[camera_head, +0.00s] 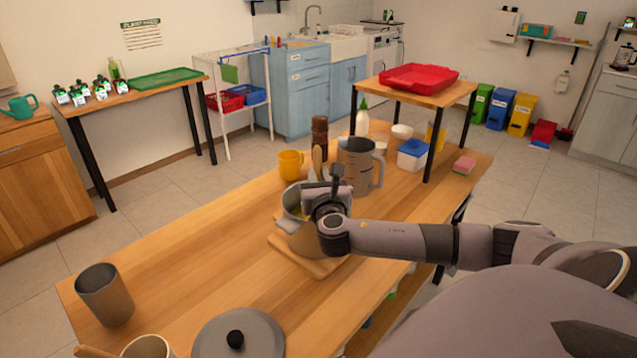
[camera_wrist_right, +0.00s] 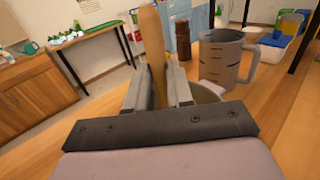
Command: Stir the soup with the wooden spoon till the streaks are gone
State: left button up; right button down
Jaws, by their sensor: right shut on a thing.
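My right gripper (camera_head: 325,190) is over the grey metal pot (camera_head: 297,238), shut on the upright wooden spoon (camera_head: 317,160). In the right wrist view the spoon's handle (camera_wrist_right: 153,45) stands between the two fingers (camera_wrist_right: 158,90), and its lower end is hidden. The pot stands on a wooden board (camera_head: 292,258) on the table. Part of its rim (camera_wrist_right: 210,91) shows behind the fingers in the wrist view. The gripper and wrist cover most of the pot's opening, so I cannot tell whether the soup has streaks. My left gripper is not in view.
A grey jug (camera_head: 357,172) stands close behind the pot, with a yellow mug (camera_head: 290,165) and a brown mill (camera_head: 320,135) nearby. A grey lid (camera_head: 238,335) and a metal cup (camera_head: 104,295) are at the front. The table's left middle (camera_head: 190,265) is clear.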

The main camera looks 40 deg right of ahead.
notch_tip(320, 180, up, 10)
jog(key=shift+r, duration=0.15)
dwell(0.7)
jog(key=shift+r, duration=0.1)
notch_tip(320, 180, up, 5)
jog(key=shift+f, duration=0.1)
dwell(0.7)
dwell(0.7)
